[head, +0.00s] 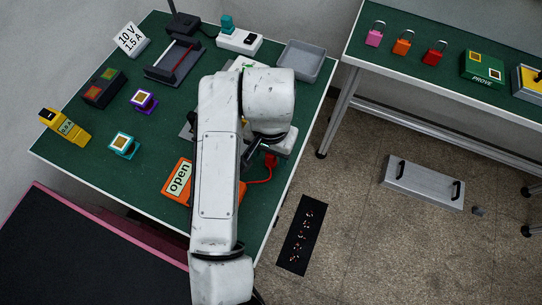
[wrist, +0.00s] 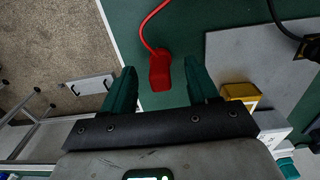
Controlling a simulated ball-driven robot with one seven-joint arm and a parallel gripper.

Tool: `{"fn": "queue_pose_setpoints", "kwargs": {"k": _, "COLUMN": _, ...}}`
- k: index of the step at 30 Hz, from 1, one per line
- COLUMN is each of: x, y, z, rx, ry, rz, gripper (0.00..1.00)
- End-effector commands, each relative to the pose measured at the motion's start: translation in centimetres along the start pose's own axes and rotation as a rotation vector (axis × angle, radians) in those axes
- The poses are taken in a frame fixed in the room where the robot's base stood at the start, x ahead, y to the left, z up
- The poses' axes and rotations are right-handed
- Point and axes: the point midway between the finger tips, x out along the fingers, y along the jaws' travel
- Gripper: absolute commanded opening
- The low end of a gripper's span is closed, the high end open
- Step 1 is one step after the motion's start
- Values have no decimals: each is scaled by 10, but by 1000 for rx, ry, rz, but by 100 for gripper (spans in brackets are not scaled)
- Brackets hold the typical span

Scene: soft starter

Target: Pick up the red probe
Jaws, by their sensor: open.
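The red probe (wrist: 160,72) lies on the green table top near its edge, with a red cable (wrist: 145,28) curving away from its far end. In the wrist view it sits between and beyond the two teal fingertips of my open gripper (wrist: 160,82), and neither finger appears to touch it. In the head view the red probe (head: 271,160) shows as a small red piece just right of my arm, by the table's right side. My gripper is mostly hidden under my arm there.
An orange case labelled "open" (head: 178,180) lies left of my arm. A grey plate (wrist: 250,55) and a yellow block (wrist: 240,91) are right of the probe in the wrist view. A grey tray (head: 301,61) stands at the back right. The table edge is close.

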Motion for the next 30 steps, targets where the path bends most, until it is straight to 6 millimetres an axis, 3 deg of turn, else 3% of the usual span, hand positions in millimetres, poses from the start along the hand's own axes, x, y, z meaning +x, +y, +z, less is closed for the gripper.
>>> {"fn": "queue_pose_setpoints", "kwargs": {"k": 6, "x": 22, "y": 0, "z": 0, "rx": -1, "ry": 0, "rz": 1, "gripper": 59}}
{"fn": "queue_pose_setpoints", "kwargs": {"k": 13, "x": 23, "y": 0, "z": 0, "rx": 0, "ry": 0, "rz": 0, "gripper": 59}}
{"fn": "queue_pose_setpoints", "kwargs": {"k": 30, "x": 23, "y": 0, "z": 0, "rx": 0, "ry": 1, "rz": 0, "gripper": 6}}
